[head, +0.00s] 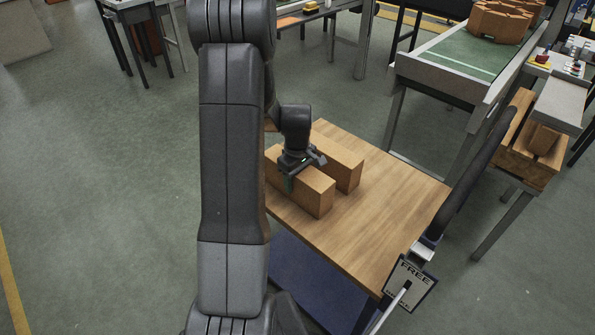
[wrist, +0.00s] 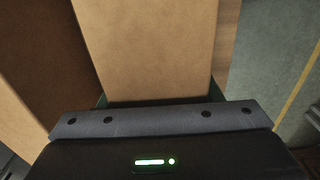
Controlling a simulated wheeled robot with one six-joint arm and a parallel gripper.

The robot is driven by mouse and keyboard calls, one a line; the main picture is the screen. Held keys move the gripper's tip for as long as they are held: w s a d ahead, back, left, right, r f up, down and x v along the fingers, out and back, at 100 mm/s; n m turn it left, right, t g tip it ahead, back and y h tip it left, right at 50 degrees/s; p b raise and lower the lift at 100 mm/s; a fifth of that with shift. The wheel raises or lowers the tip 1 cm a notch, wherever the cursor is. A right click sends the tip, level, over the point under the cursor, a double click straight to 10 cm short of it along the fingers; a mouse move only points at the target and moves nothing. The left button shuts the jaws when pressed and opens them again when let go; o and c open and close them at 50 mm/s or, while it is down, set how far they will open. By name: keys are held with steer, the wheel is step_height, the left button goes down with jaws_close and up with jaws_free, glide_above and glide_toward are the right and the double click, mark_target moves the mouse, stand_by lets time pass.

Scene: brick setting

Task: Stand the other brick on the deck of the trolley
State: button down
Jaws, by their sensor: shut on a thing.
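The trolley's wooden deck (head: 390,208) carries two long tan bricks lying side by side. My gripper (head: 297,171) is shut on the near brick (head: 318,196), gripping it across its width from above. The held brick also fills the middle of the wrist view (wrist: 158,45). It sits at or very near deck level; whether it touches is hard to tell. The other brick (head: 345,164) lies beside it, and shows at the left of the wrist view (wrist: 35,60). My arm hides the deck's left part and the held brick's far end.
The trolley's dark handle (head: 476,172) rises at its right end, with a FREE sign (head: 408,284). A green-topped bench (head: 465,52) carries a brown stack (head: 500,20) behind. Right of the handle, brown blocks (head: 528,150) sit on a rack. The deck's right half is clear.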

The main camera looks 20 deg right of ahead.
steer(key=shift+c, duration=2.2)
jaws_free()
steer(key=shift+f, duration=0.1)
step_height(320, 180, up, 12)
steer(key=shift+r+p, duration=0.15)
steer(key=shift+p, duration=0.15)
step_height(320, 180, down, 13)
steer(key=shift+r+b, duration=0.2)
steer(key=shift+b, duration=0.3)
steer(key=shift+r, duration=1.45)
